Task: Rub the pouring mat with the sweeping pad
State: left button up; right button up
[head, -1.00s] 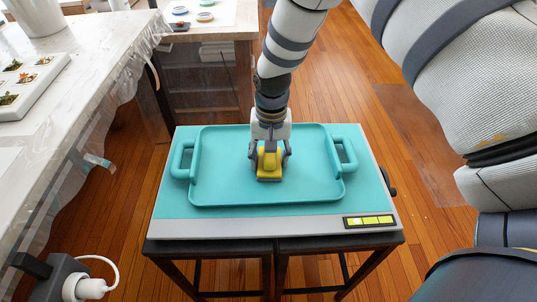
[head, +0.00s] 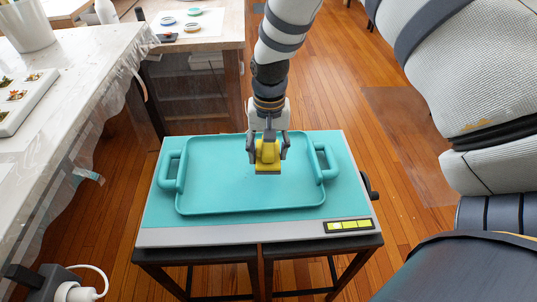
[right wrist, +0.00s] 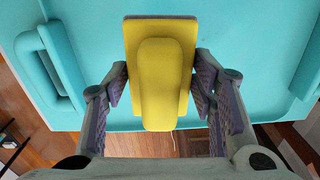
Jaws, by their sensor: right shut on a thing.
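The sweeping pad (head: 267,154) is yellow with a raised grip block and a darker underside; it also shows in the right wrist view (right wrist: 163,75). My right gripper (head: 268,158) is shut on its grip, with one finger on each side. The turquoise rimmed tray with two side handles, which looks like the pouring mat (head: 235,190), lies flat below it. The pad is over the tray's far half, right of its middle. I cannot tell whether it touches the surface. My left gripper is not in view.
The tray lies on a turquoise-topped board with a grey front edge (head: 230,235) and a lit panel (head: 349,226), on dark stands. A plastic-draped table (head: 75,110) is at the left. Another table (head: 205,30) with coloured discs stands behind. Wooden floor is open at the right.

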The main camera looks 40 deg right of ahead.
jog(key=shift+w+r, duration=0.15)
jog(key=shift+r, duration=0.35)
jog(key=shift+s+r, duration=0.2)
jog(key=shift+r, duration=0.5)
